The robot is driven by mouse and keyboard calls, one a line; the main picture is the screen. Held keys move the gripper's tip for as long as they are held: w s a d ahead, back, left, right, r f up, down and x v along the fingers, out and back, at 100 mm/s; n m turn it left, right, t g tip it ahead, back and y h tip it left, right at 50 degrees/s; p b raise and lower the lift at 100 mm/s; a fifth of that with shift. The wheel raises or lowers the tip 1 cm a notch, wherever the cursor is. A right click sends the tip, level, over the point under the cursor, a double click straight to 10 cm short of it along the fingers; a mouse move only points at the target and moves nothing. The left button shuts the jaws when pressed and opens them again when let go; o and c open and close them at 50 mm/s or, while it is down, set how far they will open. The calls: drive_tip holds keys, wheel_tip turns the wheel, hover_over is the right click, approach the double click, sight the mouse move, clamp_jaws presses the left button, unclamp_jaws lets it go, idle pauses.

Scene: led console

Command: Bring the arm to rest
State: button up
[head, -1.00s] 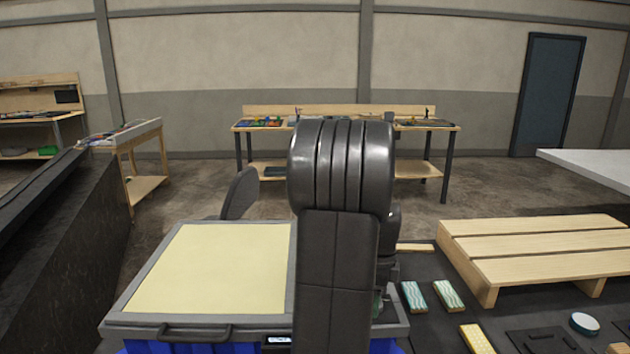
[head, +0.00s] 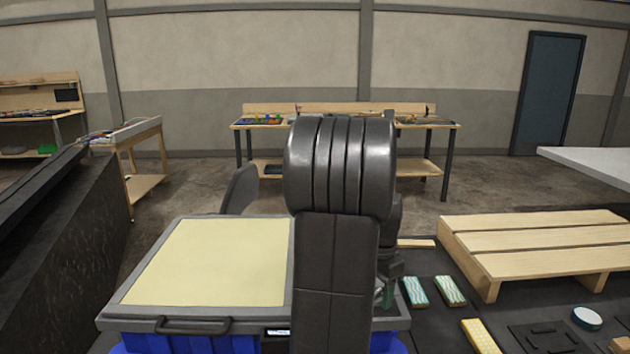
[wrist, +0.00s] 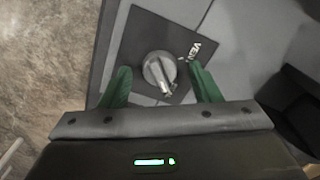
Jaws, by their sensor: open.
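In the wrist view my gripper (wrist: 160,88) is open, with its two green fingers spread apart and nothing held between them. Beyond the fingertips a grey round knob (wrist: 160,70) sits on a dark square plate (wrist: 150,32) with white lettering, partly cut by my finger. In the head view my dark arm stands upright in the middle and hides most of my gripper; a bit of green finger shows at its right side. The console (head: 112,314) with a pale yellow panel (head: 210,262) lies left of my arm.
A wooden slatted pallet (head: 540,245) stands at the right. Teal-patterned blocks (head: 450,291), a yellow block (head: 481,336) and a round white-and-blue disc (head: 587,318) lie on the dark surface in front of it.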

drive_tip(key=shift+n+b, duration=0.5)
drive_tip(key=shift+n, duration=1.1)
